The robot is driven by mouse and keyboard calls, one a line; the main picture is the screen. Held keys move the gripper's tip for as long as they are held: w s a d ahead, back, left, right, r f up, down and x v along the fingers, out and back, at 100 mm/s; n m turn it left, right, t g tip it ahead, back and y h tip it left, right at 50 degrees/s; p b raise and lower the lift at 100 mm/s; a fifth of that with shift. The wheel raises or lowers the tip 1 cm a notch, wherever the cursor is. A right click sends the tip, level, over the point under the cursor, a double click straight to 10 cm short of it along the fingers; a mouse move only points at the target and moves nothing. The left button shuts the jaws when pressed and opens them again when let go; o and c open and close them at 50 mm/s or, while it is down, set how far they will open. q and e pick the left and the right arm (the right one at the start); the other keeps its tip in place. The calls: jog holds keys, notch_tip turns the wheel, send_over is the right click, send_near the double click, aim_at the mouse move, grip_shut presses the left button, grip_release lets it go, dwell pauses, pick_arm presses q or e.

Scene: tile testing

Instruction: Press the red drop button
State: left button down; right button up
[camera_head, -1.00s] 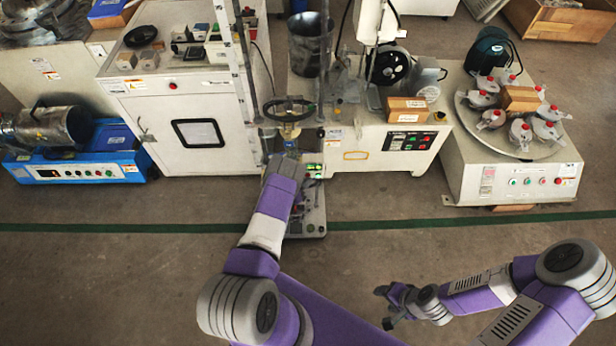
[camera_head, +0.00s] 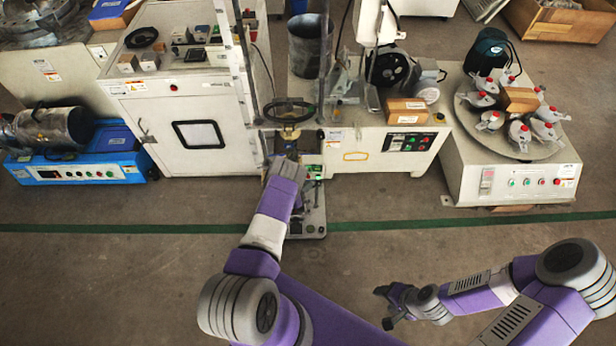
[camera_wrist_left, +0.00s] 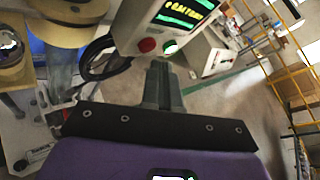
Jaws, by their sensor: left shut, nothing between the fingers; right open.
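In the left wrist view, the red button (camera_wrist_left: 147,45) sits on the lower edge of a pale control box, beside a green button (camera_wrist_left: 170,49) and under a lit screen (camera_wrist_left: 184,13). My left gripper (camera_wrist_left: 159,68) is shut and empty. Its fingertips appear just below the two buttons in the picture; I cannot tell whether they touch. In the head view, my left forearm (camera_head: 270,215) reaches to the narrow machine and hides the gripper; the red button cannot be made out there. My right gripper (camera_head: 385,307) is open and empty above the floor.
The narrow machine with a dark handwheel (camera_head: 289,110) stands between a white cabinet (camera_head: 190,100) and a bench with a black control panel (camera_head: 409,141). A turntable machine (camera_head: 515,175) stands at the right. The floor in front is clear.

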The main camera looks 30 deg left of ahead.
pick_arm(q)
jog(key=s+d, duration=0.1)
jog(key=s+p, duration=0.1)
jog(key=s, duration=0.1)
jog(key=s+d+p, duration=0.1)
jog(key=shift+s+d, duration=0.15)
jog(key=shift+d, duration=0.2)
dwell(1.0)
